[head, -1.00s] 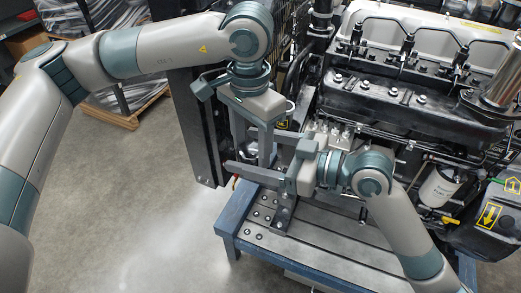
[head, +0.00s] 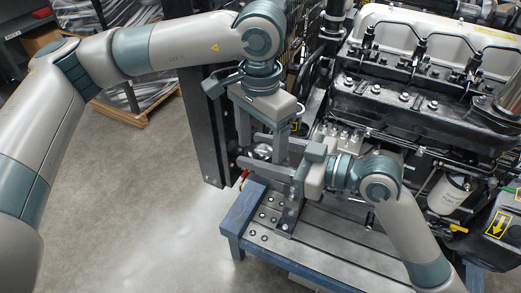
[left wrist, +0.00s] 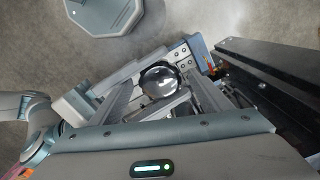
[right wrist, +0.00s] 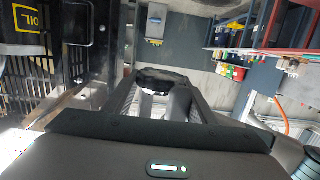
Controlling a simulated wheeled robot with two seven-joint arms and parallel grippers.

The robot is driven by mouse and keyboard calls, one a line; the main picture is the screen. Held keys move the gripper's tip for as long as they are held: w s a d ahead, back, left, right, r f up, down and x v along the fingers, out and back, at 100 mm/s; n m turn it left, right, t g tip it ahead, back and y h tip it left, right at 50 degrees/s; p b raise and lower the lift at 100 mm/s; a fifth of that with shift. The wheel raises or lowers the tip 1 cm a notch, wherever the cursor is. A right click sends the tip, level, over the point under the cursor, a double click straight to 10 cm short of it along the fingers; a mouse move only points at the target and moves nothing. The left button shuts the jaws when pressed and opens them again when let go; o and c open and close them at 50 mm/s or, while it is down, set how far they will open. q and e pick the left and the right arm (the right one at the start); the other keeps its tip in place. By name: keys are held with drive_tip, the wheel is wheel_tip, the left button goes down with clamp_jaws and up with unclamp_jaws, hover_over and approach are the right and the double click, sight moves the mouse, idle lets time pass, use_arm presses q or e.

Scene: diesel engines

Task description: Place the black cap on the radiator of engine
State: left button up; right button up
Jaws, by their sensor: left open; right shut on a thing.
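The black cap (head: 262,152) shows as a small, round, shiny dark piece where my two grippers meet in the head view. It is clearer in the left wrist view (left wrist: 160,82) and appears as a dark shape between the fingers in the right wrist view (right wrist: 160,76). My right gripper (head: 252,158) points left and is shut on the cap. My left gripper (head: 263,147) points down, open, with its fingers on either side of the cap; contact cannot be told. The radiator of the engine (head: 207,130) is the tall black frame behind the grippers; its filler opening is not seen.
The engine (head: 400,110) fills the right side, close to my right arm. A blue-framed stand (head: 237,222) with a grey slotted top lies below the grippers. A pallet (head: 130,110) stands at the upper left. The grey floor at the lower left is clear.

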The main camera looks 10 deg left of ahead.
sight(261, 150)
use_arm(q)
wheel_tip(261, 150, up, 12)
drive_tip(key=shift+f, duration=0.2)
idle(0.4)
